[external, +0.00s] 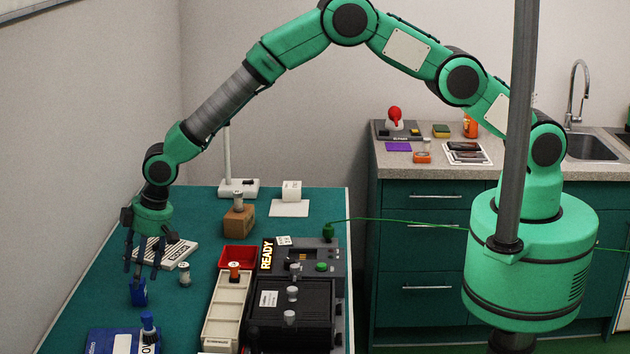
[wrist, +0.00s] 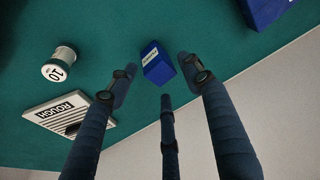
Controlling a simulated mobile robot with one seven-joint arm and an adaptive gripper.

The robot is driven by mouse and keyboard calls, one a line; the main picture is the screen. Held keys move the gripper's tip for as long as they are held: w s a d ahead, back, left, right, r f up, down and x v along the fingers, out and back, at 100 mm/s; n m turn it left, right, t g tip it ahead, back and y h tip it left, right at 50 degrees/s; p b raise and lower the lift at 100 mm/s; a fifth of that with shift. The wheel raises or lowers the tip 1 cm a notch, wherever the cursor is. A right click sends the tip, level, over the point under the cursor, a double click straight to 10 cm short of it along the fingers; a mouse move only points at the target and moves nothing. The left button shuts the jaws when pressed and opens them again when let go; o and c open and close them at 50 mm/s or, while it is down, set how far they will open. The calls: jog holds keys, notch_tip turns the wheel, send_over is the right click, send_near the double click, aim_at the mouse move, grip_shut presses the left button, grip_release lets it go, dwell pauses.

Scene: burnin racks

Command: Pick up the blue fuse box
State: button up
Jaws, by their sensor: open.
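The blue fuse box (external: 139,293) is a small blue block on the green table at the left. In the wrist view the fuse box (wrist: 157,65) shows a white label and lies just beyond my fingertips, near the middle. My gripper (external: 146,268) points down above it, with the fingers spread and nothing between them. In the wrist view my gripper (wrist: 155,85) has its fingers apart on either side of the box's near part, with a third finger below. I cannot tell whether any finger touches the box.
A white labelled cylinder (wrist: 58,64) and a ROUGH-labelled pad (wrist: 70,116) are close by. A larger blue case (external: 105,341) lies nearer the front. A cream tray (external: 226,312), red bin (external: 239,256) and black READY machine (external: 292,300) stand to the right. The wall borders the left.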

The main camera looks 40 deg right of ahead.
aim_at(139, 292)
jog(key=shift+x, duration=1.2)
jog(key=shift+c, duration=0.5)
jog(key=c, duration=0.9)
